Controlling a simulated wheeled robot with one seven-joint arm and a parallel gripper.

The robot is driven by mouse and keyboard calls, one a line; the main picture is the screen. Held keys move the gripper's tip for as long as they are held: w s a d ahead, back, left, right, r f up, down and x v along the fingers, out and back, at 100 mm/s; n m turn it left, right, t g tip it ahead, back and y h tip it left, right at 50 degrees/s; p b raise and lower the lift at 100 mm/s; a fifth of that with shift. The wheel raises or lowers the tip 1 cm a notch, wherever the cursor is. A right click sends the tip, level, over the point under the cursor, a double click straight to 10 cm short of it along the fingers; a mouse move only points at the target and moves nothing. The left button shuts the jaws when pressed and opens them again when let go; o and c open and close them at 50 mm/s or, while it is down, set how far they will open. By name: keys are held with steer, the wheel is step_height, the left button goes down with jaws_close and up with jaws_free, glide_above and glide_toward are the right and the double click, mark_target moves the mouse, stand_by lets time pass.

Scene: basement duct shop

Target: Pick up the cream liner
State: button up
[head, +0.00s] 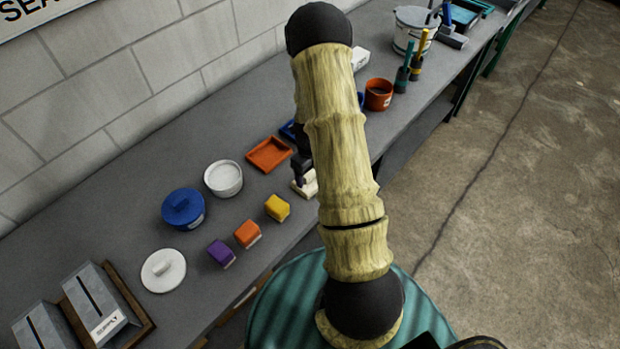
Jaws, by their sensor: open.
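The cream liner (307,188) is a small pale block on the grey bench, in line with the yellow block. My arm hides its right side. My gripper (300,174) is dark and mostly hidden behind my arm. Its visible part is at the cream liner, just above or against its upper end; I cannot tell whether they touch. The gripper is open, and I see nothing held in it.
Yellow (277,208), orange (247,234) and purple (221,253) blocks sit left of the liner. An orange tray (269,154), white tub (223,178), blue lidded pot (183,208) and white lid (163,270) are nearby. An orange-red pot (378,95) stands beyond my arm.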

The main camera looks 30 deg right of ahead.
steer(key=shift+f, duration=0.65)
steer(key=c, duration=1.1)
steer(key=shift+r, duration=0.1)
step_height(320, 180, up, 10)
steer(key=shift+f+b, duration=0.1)
steer(key=shift+b, duration=1.15)
